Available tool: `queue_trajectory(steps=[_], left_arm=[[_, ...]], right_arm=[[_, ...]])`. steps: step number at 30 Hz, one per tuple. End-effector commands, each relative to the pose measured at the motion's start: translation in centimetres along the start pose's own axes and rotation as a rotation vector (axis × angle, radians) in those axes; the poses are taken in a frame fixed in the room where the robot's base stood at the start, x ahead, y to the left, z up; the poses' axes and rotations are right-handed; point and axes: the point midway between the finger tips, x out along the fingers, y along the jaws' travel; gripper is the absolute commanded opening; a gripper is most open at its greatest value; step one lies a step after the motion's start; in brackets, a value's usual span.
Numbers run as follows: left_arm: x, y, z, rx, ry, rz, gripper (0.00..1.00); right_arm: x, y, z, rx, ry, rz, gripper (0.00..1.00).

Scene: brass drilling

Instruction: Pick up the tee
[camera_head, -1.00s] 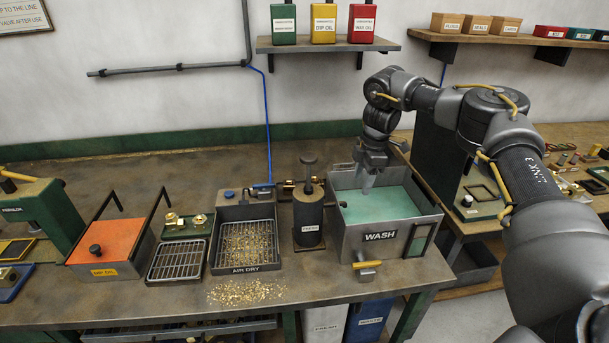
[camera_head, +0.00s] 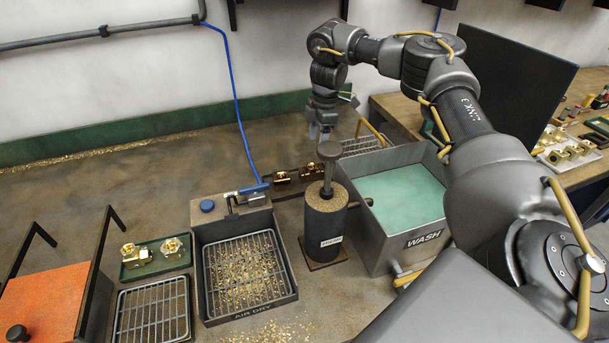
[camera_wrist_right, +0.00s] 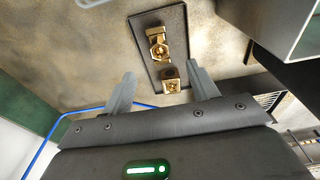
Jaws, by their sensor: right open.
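Two brass fittings lie on a dark tray behind the black cylinder. In the head view one is at the left (camera_head: 283,177) and one at the right (camera_head: 313,170), partly hidden. The wrist view shows a larger branched fitting (camera_wrist_right: 158,45), which looks like the tee, and a smaller blocky fitting (camera_wrist_right: 171,78) on the dark tray (camera_wrist_right: 178,20). My right gripper (camera_head: 321,130) is above and behind them. In the wrist view my right gripper (camera_wrist_right: 161,72) is open and empty, its fingers apart on either side of the smaller fitting. My left gripper is out of view.
The black cylinder (camera_head: 325,225) with its upright plunger stands in front of the dark tray. The wash tank (camera_head: 405,200) is to the right. The air-dry tray (camera_head: 245,275) and a green tray (camera_head: 155,268) with two brass fittings are to the left. A blue hose (camera_head: 240,110) runs behind.

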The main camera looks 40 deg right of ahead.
Motion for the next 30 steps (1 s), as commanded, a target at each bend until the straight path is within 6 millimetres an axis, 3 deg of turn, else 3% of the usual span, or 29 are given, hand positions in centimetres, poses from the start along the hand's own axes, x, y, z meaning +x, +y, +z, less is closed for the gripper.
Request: queue_trajectory(steps=[1, 8, 18, 26, 30], left_arm=[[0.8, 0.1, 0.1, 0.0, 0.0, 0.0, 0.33], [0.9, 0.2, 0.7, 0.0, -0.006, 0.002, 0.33], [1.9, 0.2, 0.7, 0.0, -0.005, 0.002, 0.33], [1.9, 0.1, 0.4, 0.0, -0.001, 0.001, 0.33], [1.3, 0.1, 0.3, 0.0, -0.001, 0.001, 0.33]], right_arm=[[0.8, 0.0, 0.1, 0.0, 0.0, 0.0, 0.59], [1.1, 0.0, 0.0, -0.002, 0.0, -0.001, 0.59], [5.8, 0.0, -0.1, -0.004, 0.001, -0.003, 0.59], [6.6, 0.1, -0.1, -0.003, 0.0, -0.001, 0.59], [8.0, -0.1, -0.2, -0.004, -0.002, -0.004, 0.59]])
